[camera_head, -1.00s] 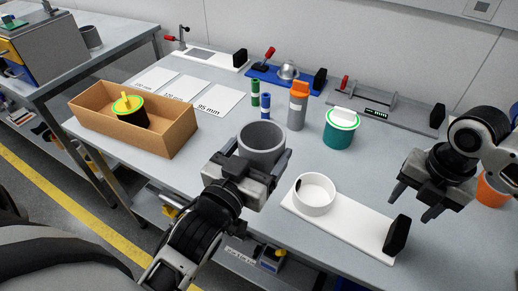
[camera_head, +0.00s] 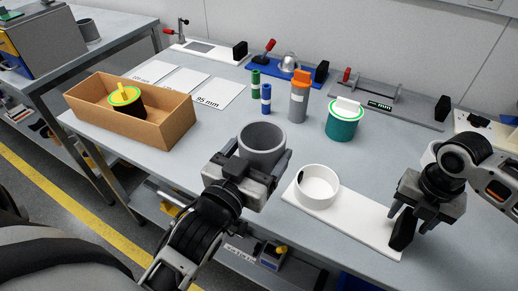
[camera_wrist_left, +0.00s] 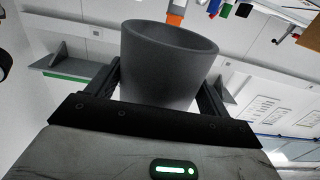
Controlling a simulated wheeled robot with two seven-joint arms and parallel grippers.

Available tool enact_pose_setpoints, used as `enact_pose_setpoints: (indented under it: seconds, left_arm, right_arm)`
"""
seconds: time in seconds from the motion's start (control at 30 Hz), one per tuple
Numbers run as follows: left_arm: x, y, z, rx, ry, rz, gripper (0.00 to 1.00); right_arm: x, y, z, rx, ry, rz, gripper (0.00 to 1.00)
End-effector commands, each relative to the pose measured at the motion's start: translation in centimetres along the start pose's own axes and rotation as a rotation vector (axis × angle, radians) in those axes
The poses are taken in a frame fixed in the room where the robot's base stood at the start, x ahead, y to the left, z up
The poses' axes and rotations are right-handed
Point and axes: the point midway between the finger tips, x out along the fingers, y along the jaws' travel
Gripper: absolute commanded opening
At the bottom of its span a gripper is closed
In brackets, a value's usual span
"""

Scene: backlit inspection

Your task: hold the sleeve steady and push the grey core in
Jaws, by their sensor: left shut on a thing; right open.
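A thick-walled grey sleeve (camera_head: 262,143) is upright and open at the top. My left gripper (camera_head: 250,168) is shut on it, with a finger on each side; the left wrist view shows the sleeve (camera_wrist_left: 165,70) between the fingers (camera_wrist_left: 160,88). A tall grey cylinder with an orange top (camera_head: 297,105) stands behind it; I cannot tell whether this is the grey core.
A teal cylinder with a white handle (camera_head: 342,124) and green and blue small cylinders (camera_head: 266,98) stand behind. A cardboard box (camera_head: 160,125) holds a black cylinder with a yellow handle (camera_head: 125,97). Other fixtures line the wall.

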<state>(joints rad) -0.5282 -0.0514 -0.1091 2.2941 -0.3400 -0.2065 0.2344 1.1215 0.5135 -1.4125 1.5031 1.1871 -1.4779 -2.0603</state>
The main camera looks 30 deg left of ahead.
Motion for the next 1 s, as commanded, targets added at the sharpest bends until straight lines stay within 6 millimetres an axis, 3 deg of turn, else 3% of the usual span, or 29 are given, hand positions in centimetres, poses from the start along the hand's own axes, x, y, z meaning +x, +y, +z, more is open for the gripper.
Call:
enact_pose_setpoints:
  seconds: [0.03,0.2,0.57,0.77,1.0]
  left_arm:
    - [0.0,0.0,1.1,0.000,0.002,0.000,0.54]
    - [0.0,0.0,1.9,0.000,0.002,0.000,0.54]
    - [0.0,0.0,2.0,0.000,0.002,0.000,0.54]
    - [0.0,0.0,2.0,0.000,0.002,0.000,0.54]
    - [0.0,0.0,2.0,0.000,0.002,0.000,0.54]
  right_arm:
    - [1.0,0.0,0.1,0.000,-0.002,0.000,0.53]
    - [1.7,0.0,0.1,0.000,-0.002,0.001,0.53]
    - [1.8,0.0,0.0,0.001,-0.001,0.001,0.53]
    - [1.8,0.0,0.0,0.001,-0.001,0.001,0.00]
    - [1.8,0.0,0.0,0.001,-0.001,0.000,0.00]
